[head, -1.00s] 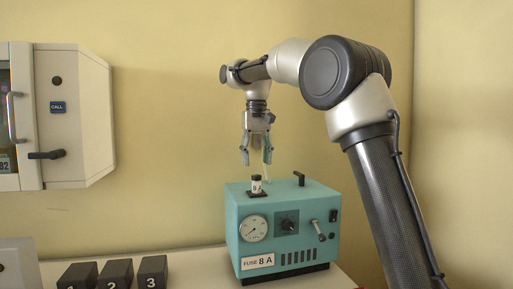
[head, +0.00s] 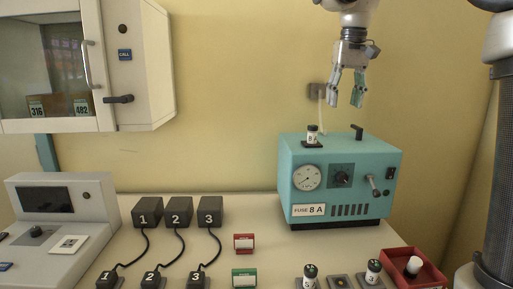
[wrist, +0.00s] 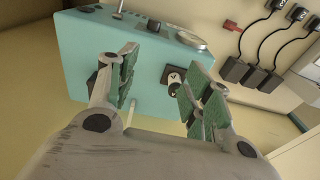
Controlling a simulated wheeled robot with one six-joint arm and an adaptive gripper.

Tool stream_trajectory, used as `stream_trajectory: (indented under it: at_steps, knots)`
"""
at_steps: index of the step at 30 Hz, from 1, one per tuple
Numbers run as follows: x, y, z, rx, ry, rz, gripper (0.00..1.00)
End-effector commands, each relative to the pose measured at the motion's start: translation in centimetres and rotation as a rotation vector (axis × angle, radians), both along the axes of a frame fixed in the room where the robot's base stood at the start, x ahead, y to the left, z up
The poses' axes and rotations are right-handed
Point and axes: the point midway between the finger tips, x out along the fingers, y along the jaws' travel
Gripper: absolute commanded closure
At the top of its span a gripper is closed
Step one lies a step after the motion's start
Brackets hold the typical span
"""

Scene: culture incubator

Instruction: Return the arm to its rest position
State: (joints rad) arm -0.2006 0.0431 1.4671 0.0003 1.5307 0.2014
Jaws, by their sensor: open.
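My gripper (head: 346,88) is open and empty. It hangs pointing down in the air above the teal box (head: 300,212) marked "FUSE 8 A". In the wrist view, the two green-padded fingers (wrist: 158,88) are spread apart, with the teal box (wrist: 88,50) beyond them.
Numbered black blocks (head: 179,211) with cables stand left of the box. A red tray (head: 432,270) and small capped fuses (head: 373,270) are at the front right. A grey console (head: 90,215) is at left. A wall cabinet (head: 145,60) hangs upper left. The air between cabinet and gripper is clear.

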Motion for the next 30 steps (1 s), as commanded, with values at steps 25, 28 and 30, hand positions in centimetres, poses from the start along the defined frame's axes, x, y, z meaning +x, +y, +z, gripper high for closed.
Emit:
stream_trajectory:
  at_steps: [25,28,30]
  knots:
    - [-26.0,-9.2,-17.9,-0.019,-0.279,-0.007,0.50]
    - [-26.0,-9.2,-17.8,-0.018,-0.278,-0.006,0.50]
    - [-26.0,-9.2,-17.8,-0.018,-0.278,-0.006,0.50]
